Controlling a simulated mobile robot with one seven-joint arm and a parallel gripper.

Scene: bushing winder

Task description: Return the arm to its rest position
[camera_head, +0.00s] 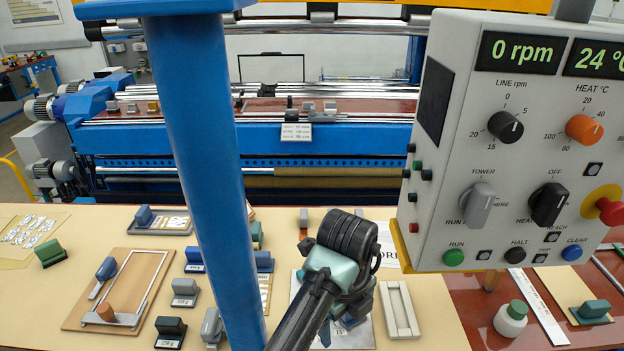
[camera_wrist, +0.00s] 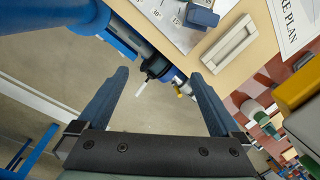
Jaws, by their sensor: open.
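My arm (camera_head: 318,285) rises from the bottom middle of the head view, with a dark ribbed joint and a pale green link over the table. In the wrist view, my gripper (camera_wrist: 160,76) has its two blue-grey fingers spread wide with nothing between them. The fingers point over the floor (camera_wrist: 150,108) beside the table edge. I cannot make out the gripper's fingers in the head view.
A blue post (camera_head: 205,180) stands left of my arm. The control panel (camera_head: 525,130) hangs close on the right, reading 0 rpm. The beige table (camera_head: 415,325) holds several small blocks, a wooden board (camera_head: 75,318) and a pale slotted frame (camera_head: 399,309). The winder (camera_head: 330,140) stands behind.

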